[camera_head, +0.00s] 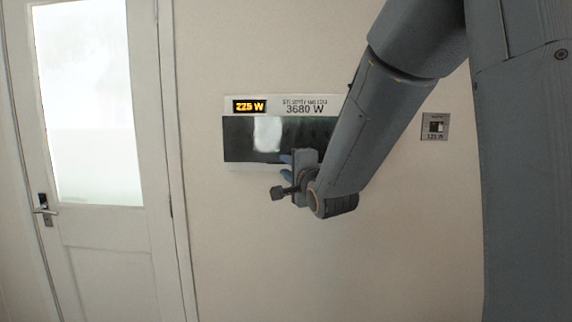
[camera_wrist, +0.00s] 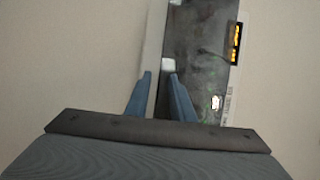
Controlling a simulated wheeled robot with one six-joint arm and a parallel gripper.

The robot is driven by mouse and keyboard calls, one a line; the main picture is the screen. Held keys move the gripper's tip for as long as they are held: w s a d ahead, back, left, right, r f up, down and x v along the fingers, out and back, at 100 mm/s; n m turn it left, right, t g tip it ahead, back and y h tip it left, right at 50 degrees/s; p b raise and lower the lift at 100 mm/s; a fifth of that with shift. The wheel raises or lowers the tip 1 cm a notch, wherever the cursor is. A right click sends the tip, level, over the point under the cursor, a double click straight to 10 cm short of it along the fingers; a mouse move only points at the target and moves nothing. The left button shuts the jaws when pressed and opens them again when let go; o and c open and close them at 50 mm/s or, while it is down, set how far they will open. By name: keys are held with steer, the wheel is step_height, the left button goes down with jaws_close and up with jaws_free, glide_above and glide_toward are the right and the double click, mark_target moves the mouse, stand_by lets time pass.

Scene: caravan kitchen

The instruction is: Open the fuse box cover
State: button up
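The fuse box (camera_head: 235,105) is a white wall panel with a lit orange "225 W" readout and "3680 W" print. Its dark, glossy cover (camera_head: 240,140) appears closed, with a pale reflection on it. My gripper (camera_head: 286,166) is at the cover's lower edge, its blue fingertips partly hidden by my wrist. In the wrist view my gripper (camera_wrist: 160,74) has its two fingers apart. A small pale tab (camera_wrist: 168,65) on the cover's edge lies just beyond the fingertips, nearer the right one. I cannot tell whether a finger touches it.
A white door (camera_head: 110,240) with a frosted bright window and dark handle stands left of the fuse box. A small grey wall plate (camera_head: 435,127) is to the right, beyond my arm. The wall around and below the fuse box is bare.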

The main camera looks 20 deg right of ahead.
steer(key=shift+w, duration=0.7)
jaws_close()
stand_by(1.0)
